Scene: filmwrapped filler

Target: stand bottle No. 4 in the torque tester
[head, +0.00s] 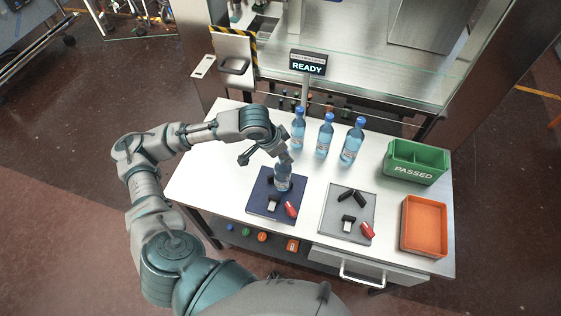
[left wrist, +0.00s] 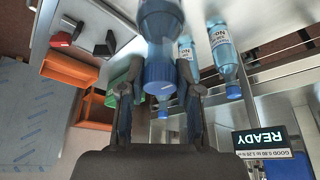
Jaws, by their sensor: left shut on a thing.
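My left gripper (head: 285,160) is shut on a clear blue bottle (head: 283,179) near its cap. The bottle looks about upright over the back of a dark blue plate (head: 261,205), which carries black, white and red blocks. I cannot tell whether its base touches the plate. In the left wrist view the bottle (left wrist: 160,22), with its blue cap, is between the fingers (left wrist: 158,105). Its number does not show. Three similar bottles (head: 298,128), (head: 325,136), (head: 352,142) stand at the back of the table; their numbers are not clear. My right gripper is out of view.
A grey plate (head: 337,219) with similar blocks lies to the right. A green PASSED bin (head: 416,170) and an orange tray (head: 404,227) are at the table's right. A READY display (head: 307,63) stands behind the bottles. The table's left part is clear.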

